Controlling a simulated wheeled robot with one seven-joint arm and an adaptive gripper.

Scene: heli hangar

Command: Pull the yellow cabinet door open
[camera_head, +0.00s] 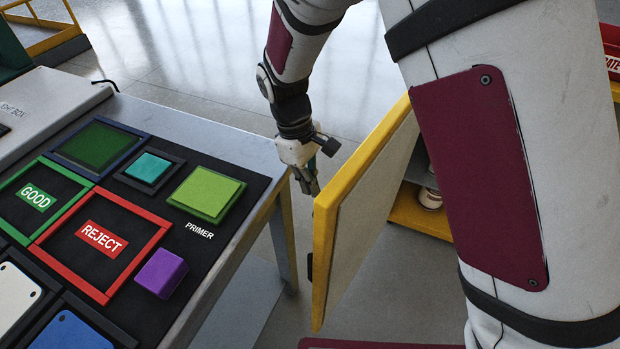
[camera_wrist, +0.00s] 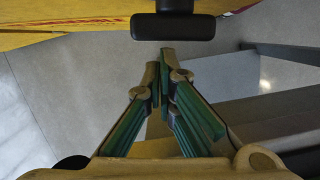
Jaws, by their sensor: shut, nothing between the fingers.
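The yellow cabinet door (camera_head: 325,240) stands swung out in the head view, its pale inner face (camera_head: 375,200) turned toward the right. A small black handle (camera_head: 309,266) shows on its outer side, low near the free edge. My gripper (camera_head: 311,188) is beside the door's outer side near the top of the free edge. In the wrist view, the door (camera_wrist: 60,14) fills the top left and the black handle (camera_wrist: 173,26) is just ahead of the fingertips (camera_wrist: 165,54). The fingers are shut and empty, with a small apparent gap to the handle.
Behind the door, yellow cabinet shelving (camera_head: 415,213) holds a small round item (camera_head: 430,198). A workbench (camera_head: 250,160) with colored blocks and GOOD and REJECT frames stands close on the left. Floor shows between bench and door. My arm hides much of the right side.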

